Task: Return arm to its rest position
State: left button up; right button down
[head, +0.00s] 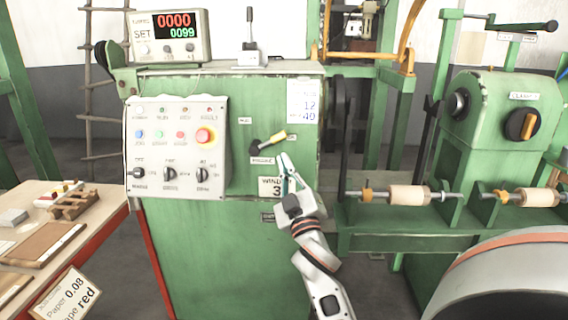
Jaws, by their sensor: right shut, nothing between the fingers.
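My right gripper (288,174) is in the middle of the head view, at the end of my white arm that rises from the bottom. It is shut and empty. It appears in front of the green winding machine's cabinet (217,245), near a label, and hides part of that label. Whether it touches the panel I cannot tell. My left gripper is not in view.
A control panel (148,112) with buttons and knobs is left of the gripper. A counter display (168,36) stands on top. A spindle with a wooden bobbin (408,197) is at right. A table (101,232) with wooden parts is at left. A large drum (520,285) fills the lower right.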

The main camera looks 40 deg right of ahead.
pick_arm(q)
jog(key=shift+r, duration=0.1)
pick_arm(e)
jog(key=shift+f, duration=0.1)
dwell(0.5)
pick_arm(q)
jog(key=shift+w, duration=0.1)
pick_arm(e)
jog(key=shift+a, duration=0.1)
